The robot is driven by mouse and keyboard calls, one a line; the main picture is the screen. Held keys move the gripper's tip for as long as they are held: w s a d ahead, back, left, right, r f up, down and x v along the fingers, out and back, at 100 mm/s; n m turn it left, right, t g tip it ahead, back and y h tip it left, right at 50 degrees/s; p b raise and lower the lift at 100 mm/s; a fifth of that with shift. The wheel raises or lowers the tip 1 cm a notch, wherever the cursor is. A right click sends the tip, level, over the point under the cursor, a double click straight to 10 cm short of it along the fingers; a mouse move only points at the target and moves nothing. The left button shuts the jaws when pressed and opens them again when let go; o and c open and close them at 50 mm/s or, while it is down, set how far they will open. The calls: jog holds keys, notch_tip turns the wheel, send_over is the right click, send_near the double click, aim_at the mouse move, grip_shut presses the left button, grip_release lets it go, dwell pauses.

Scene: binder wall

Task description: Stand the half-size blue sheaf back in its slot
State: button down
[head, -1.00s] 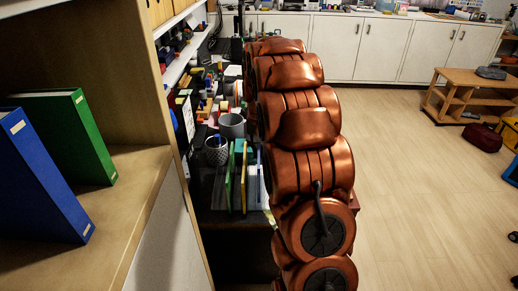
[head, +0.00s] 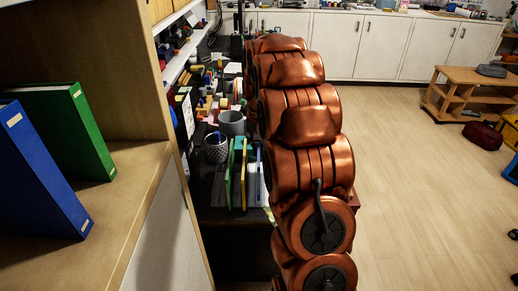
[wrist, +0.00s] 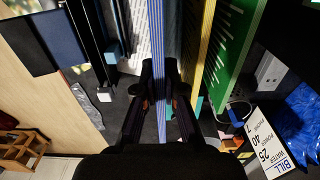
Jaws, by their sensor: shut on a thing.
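The half-size blue sheaf (wrist: 161,100) is a thin, striped blue edge running down the middle of the wrist view. My gripper (wrist: 163,75) has one finger on each side of it and is shut on it. To its right stand a yellow sheet (wrist: 204,42) and a green sheet (wrist: 232,45) with pale marks. A ribbed white panel (wrist: 136,35) and dark upright dividers (wrist: 92,40) are to its left. In the head view my copper arm hides my gripper, while the green and yellow sheets (head: 237,170) show left of the arm. The slot's depth and the sheaf's lower end cannot be made out.
A shelf (head: 130,205) at left holds a blue binder (head: 38,175) and a green binder (head: 85,130). Two grey cups (head: 231,122) and many small coloured items crowd the dark desk. Open floor (head: 430,190) lies right of my arm.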

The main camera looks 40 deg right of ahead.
jog(key=shift+f, duration=0.15)
jog(key=shift+f+b, duration=0.3)
jog(key=shift+f, duration=0.4)
jog(key=shift+f, duration=0.2)
dwell(0.4)
jog(key=shift+f, duration=0.25)
jog(key=shift+f+b, duration=0.2)
jog(key=shift+b, duration=0.15)
jog(key=shift+f, duration=0.55)
jog(key=shift+f+b, duration=0.4)
jog(key=shift+b, duration=0.05)
dwell(0.4)
jog(key=c, duration=1.2)
grip_release()
